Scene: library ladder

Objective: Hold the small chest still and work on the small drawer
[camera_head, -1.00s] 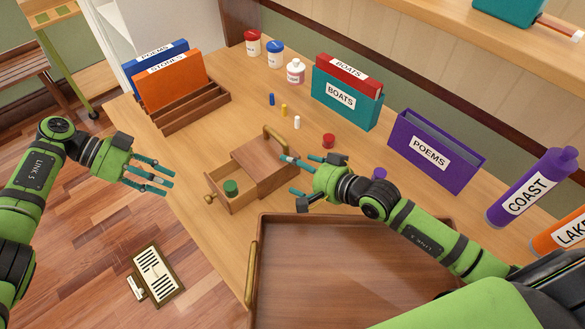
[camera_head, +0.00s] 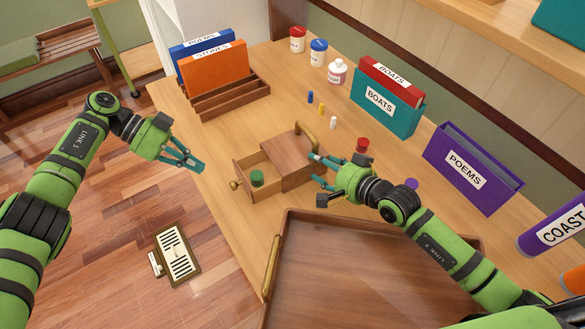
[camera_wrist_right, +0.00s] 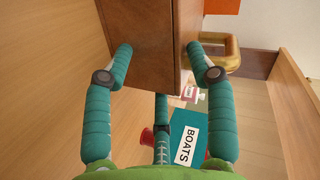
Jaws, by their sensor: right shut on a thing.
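The small wooden chest (camera_head: 292,160) stands on the table with its brass handle (camera_head: 307,133) on top. Its small drawer (camera_head: 244,184) is pulled out toward the left, its round knob (camera_head: 234,185) facing the table's left edge. A green round thing (camera_head: 257,178) sits in the drawer. My right gripper (camera_head: 315,168) is shut on the chest's right end; the right wrist view shows fingers on both sides of the chest (camera_wrist_right: 147,45). My left gripper (camera_head: 195,161) is open and empty, left of the knob and apart from it, near the table's left edge.
A wooden tray (camera_head: 272,270) lies in front of the chest. Small blue, yellow and white pegs and a red jar (camera_head: 362,145) stand behind it. Files in a wooden rack (camera_head: 235,100), the teal BOATS box (camera_head: 385,107) and the purple POEMS box (camera_head: 470,165) stand farther back.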

